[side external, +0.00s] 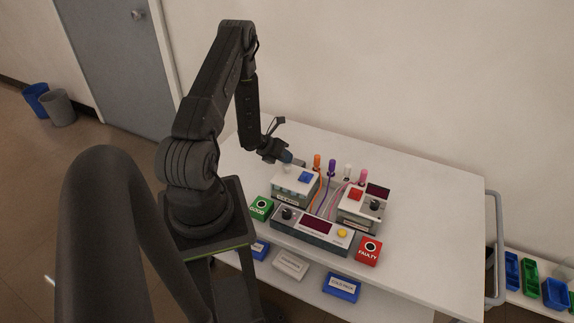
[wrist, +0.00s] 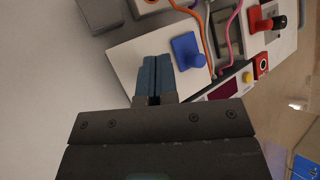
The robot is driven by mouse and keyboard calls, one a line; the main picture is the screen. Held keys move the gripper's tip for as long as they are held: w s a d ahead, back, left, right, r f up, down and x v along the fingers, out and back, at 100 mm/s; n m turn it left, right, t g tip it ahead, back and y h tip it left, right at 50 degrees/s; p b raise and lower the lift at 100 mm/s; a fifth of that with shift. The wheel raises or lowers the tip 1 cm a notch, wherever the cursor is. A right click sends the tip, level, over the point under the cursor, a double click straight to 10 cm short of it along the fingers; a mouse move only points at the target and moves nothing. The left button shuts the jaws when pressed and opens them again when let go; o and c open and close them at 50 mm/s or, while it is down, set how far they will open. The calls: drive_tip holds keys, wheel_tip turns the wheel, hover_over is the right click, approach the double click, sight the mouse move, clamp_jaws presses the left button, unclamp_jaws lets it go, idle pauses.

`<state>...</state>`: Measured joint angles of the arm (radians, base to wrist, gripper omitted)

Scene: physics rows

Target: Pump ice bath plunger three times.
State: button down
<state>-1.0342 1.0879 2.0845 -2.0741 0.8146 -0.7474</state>
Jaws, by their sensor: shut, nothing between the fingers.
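A white-topped grey box (side external: 290,189), seemingly the ice bath, stands on the table; its front label is too small to read. A blue plunger (side external: 305,177) with a square plate and a round knob sits on its top. In the wrist view the plunger (wrist: 187,50) is just right of my fingertips, and the box's white top (wrist: 126,58) lies beyond them. My gripper (side external: 288,157) is at the back of the box, with its blue-grey fingers (wrist: 153,78) shut and empty. The fingers appear apart from the plunger; their height above the top is hard to tell.
Orange (side external: 317,162), purple (side external: 332,168), white and pink probes with cables stand behind. A second box with a red plate (side external: 355,194) is right. A console (side external: 315,230), green GOOD box (side external: 261,208) and red FAULTY box (side external: 370,250) are in front. The table's right side is clear.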

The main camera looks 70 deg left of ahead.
drive_tip(key=shift+f, duration=1.05)
idle(0.7)
drive_tip(key=shift+r, duration=1.65)
drive_tip(key=shift+r, duration=2.5)
drive_tip(key=shift+r, duration=0.1)
wheel_tip(320, 180, up, 4)
drive_tip(key=shift+f, duration=0.2)
drive_tip(key=shift+f, duration=0.1)
idle(0.3)
